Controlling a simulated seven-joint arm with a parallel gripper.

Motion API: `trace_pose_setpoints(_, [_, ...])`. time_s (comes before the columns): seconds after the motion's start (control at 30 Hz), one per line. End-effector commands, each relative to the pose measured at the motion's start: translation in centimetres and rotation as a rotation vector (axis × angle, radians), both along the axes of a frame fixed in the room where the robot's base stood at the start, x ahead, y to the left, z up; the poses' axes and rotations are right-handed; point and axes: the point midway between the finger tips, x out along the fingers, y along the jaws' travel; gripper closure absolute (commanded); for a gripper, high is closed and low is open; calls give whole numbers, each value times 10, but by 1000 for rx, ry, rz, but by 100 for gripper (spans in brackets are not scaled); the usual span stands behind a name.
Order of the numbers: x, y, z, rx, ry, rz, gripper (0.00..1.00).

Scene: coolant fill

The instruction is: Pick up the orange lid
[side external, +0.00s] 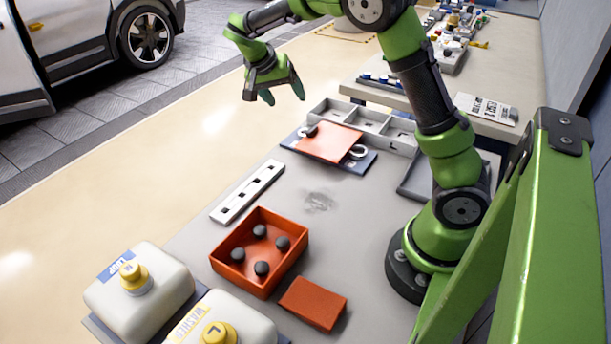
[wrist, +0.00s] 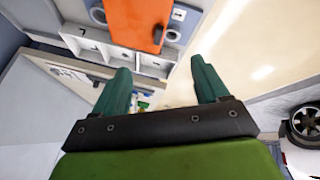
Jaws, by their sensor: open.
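A flat orange panel (side external: 330,142) lies on a dark blue plate (side external: 357,167) near the far end of the grey bench. It also shows at the top of the wrist view (wrist: 135,22). A second flat orange piece (side external: 313,303) lies beside an orange box (side external: 238,275) at the near end. I cannot tell from looks alone which one is the lid. My gripper (side external: 283,93) is open and empty, above and to the left of the panel in the side view. Its green fingers in the wrist view (wrist: 160,68) have nothing between them.
The orange box holds several dark round knobs. A grey compartment tray (side external: 368,125) stands behind the panel. A white slotted bar (side external: 247,192) and two white jugs (side external: 140,290) (side external: 222,318) line the left and near side. The bench middle is clear.

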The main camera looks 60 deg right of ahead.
Motion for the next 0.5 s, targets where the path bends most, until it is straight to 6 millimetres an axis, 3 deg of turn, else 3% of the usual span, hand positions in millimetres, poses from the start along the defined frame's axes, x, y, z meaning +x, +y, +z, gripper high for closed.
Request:
trace_pose_setpoints(0.03, [1, -2, 8, -17, -26, -40, 26])
trace_pose_setpoints(0.17, [-3, -6, 2, -23, -38, -91, 26])
trace_pose_setpoints(0.5, [-11, -41, -59, -20, -36, -90, 26])
